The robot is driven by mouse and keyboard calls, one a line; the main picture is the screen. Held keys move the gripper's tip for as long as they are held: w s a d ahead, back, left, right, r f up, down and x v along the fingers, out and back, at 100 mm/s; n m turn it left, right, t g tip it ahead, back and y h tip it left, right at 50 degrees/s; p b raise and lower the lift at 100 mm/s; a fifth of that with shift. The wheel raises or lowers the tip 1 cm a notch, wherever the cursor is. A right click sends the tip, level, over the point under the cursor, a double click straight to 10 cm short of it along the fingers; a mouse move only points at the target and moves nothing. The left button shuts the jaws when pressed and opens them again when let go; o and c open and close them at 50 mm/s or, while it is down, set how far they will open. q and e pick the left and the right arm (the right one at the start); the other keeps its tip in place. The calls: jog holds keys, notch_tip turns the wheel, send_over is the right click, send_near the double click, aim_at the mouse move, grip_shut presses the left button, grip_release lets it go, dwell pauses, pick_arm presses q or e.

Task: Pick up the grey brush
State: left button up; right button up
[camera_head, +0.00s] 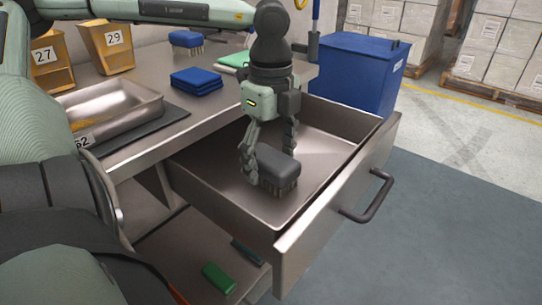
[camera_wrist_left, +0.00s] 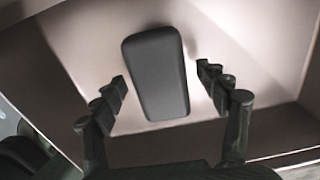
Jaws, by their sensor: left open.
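The grey brush (camera_head: 277,168) lies in the open metal drawer (camera_head: 222,196), bristles down, its dark back facing up. My left gripper (camera_head: 268,158) points down into the drawer with its fingers open on either side of the brush. In the left wrist view the back of the brush (camera_wrist_left: 157,75) sits between the two open fingers (camera_wrist_left: 162,92), with a gap visible on both sides. Nothing is held. My right gripper is not in view.
The drawer's front panel with a dark handle (camera_head: 368,198) stands out to the right. On the worktop are a blue brush (camera_head: 186,39), folded blue cloths (camera_head: 196,80), a metal tray (camera_head: 112,112) and yellow bins (camera_head: 107,46). A blue container (camera_head: 352,73) stands behind the drawer. A green item (camera_head: 218,277) lies below.

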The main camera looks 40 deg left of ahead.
pick_arm(q)
jog(key=shift+c, duration=0.5)
jog(key=c, duration=1.2)
